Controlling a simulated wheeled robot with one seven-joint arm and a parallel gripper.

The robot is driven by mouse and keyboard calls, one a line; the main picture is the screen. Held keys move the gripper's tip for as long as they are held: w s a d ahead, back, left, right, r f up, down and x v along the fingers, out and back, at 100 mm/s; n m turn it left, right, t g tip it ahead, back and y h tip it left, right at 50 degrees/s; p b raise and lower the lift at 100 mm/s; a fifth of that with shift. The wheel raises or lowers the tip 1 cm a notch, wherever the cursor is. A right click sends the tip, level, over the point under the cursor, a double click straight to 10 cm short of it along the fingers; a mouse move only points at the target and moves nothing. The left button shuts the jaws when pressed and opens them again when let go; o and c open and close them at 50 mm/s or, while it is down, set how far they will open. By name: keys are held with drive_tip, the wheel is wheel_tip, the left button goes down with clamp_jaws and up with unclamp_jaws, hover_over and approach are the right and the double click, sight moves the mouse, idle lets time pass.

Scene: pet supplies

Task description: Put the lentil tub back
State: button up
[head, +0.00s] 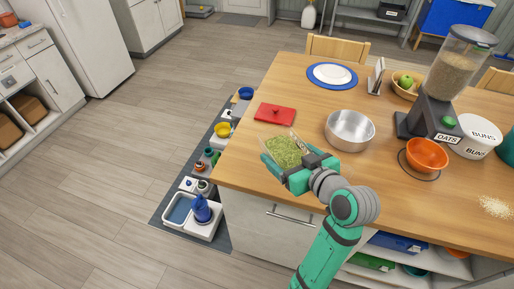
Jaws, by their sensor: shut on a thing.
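The lentil tub (285,148) is clear and filled with green lentils, with no lid on it. My gripper (284,170) is shut on the tub from its near side and holds it near the left part of the wooden table (310,92). I cannot tell whether the tub touches the tabletop. A red lid (275,113) lies flat on the table just behind the tub. My arm hides part of the table's near edge.
A steel bowl (350,130) stands to the right of the tub. An orange bowl (427,154), an oats dispenser (447,85) and a buns tin (478,137) stand farther right. Pet supplies crowd a dark floor mat (172,205) left of the table.

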drive_tip(key=x, duration=0.8)
drive_tip(key=shift+a+f, duration=0.3)
drive_tip(key=shift+a, duration=0.2)
hover_over(258, 157)
drive_tip(key=f, duration=0.3)
drive_tip(key=s+f, duration=0.1)
drive_tip(key=f, duration=0.1)
drive_tip(key=shift+d, duration=0.2)
drive_tip(key=shift+w+a+f, duration=0.2)
drive_tip(key=shift+w+f, duration=0.1)
drive_tip(key=shift+f, duration=0.1)
drive_tip(key=shift+w+a+f, duration=0.1)
drive_tip(key=shift+w+f, duration=0.1)
drive_tip(key=shift+f, duration=1.6)
drive_tip(key=shift+f, duration=0.1)
drive_tip(key=o, duration=1.3)
drive_tip(key=shift+c, duration=0.2)
